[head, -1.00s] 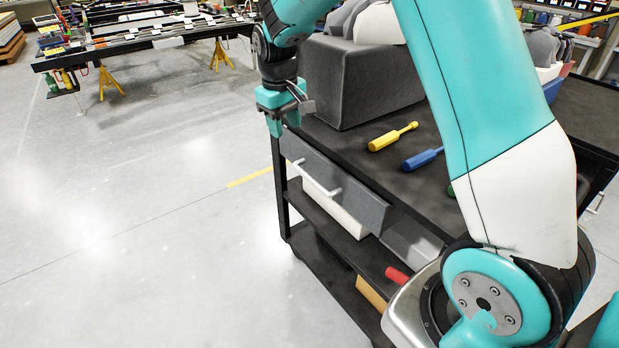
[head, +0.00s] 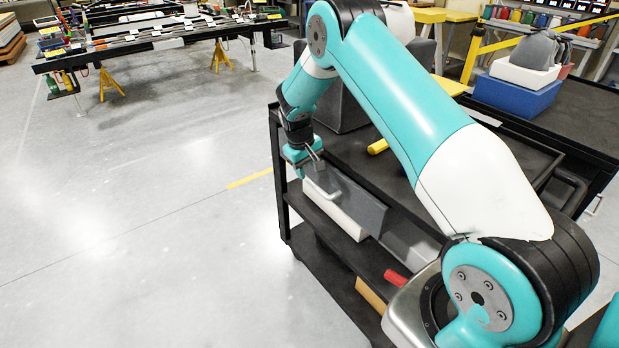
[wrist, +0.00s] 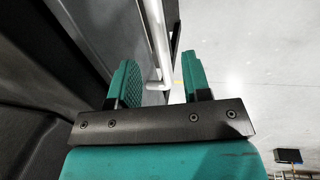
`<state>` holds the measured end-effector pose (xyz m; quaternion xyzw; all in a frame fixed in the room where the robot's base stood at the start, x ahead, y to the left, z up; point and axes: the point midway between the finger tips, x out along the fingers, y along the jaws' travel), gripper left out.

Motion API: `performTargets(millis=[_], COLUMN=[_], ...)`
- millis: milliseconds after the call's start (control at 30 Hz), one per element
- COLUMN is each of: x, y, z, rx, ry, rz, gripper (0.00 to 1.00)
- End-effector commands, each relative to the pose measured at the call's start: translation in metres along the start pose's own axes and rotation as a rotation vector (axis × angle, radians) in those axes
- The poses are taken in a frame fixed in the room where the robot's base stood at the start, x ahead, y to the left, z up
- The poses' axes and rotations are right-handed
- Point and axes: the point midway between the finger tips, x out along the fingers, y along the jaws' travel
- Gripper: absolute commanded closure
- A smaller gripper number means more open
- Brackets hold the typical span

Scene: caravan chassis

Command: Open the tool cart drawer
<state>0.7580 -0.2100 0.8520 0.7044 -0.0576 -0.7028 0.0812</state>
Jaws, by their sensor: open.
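The black tool cart (head: 288,228) stands right of centre in the head view. Its grey drawer (head: 366,212) looks closed, with a pale bar handle (head: 320,189) on the front. My gripper (head: 306,167) is at the handle's far end, pointing down, open and holding nothing. In the wrist view, the handle bar (wrist: 155,32) runs down between the two teal fingers of my gripper (wrist: 160,68). Its bent end lies in the gap, nearer the left finger. I cannot tell whether a finger touches it. My arm hides part of the cart top.
A yellow-handled tool (head: 377,146) and a dark grey box (head: 342,108) are on the cart top. A red object (head: 396,278) lies on a lower shelf. A blue bin (head: 518,95) stands at the right. The floor left of the cart is clear.

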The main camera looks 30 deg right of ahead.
Motion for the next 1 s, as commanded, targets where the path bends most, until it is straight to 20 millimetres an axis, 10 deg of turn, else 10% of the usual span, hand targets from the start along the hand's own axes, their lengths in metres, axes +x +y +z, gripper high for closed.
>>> performTargets(millis=[300, 667, 867, 1000], x=[0.044, 0.050, 0.050, 0.050], y=[0.000, 0.000, 0.000, 0.000], z=[0.000, 0.000, 0.000, 0.000], rx=[0.000, 0.000, 0.000, 0.000], ry=[0.000, 0.001, 0.001, 0.001], rz=[-0.001, -0.001, 0.000, 0.000], gripper=[0.56, 0.56, 0.99, 1.00])
